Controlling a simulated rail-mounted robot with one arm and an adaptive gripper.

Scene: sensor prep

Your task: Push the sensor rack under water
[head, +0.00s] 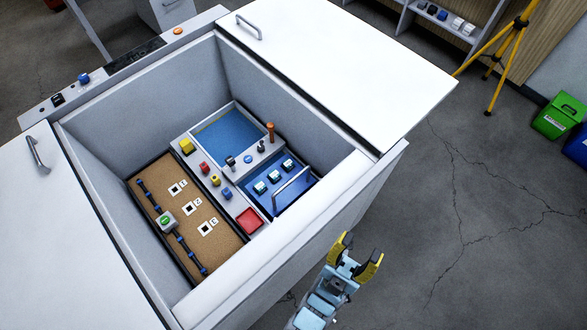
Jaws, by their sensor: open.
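The sensor rack (291,188) appears to be the piece with a metal bar handle in the near-right blue compartment of an open white chest. Several small white-and-dark sensors (274,176) sit in a row beside the handle. I cannot tell where the water level lies against the rack. A second blue basin (228,136), apparently holding water, lies behind it. My gripper (357,257) has yellow fingertips spread apart and is empty. It is outside the chest, beyond its near-right wall, away from the rack.
The chest's raised wall (322,198) stands between my gripper and the rack. A grey strip with coloured knobs and a red square (249,219) divides the basins from a brown bed (215,250). White lids lie at both sides.

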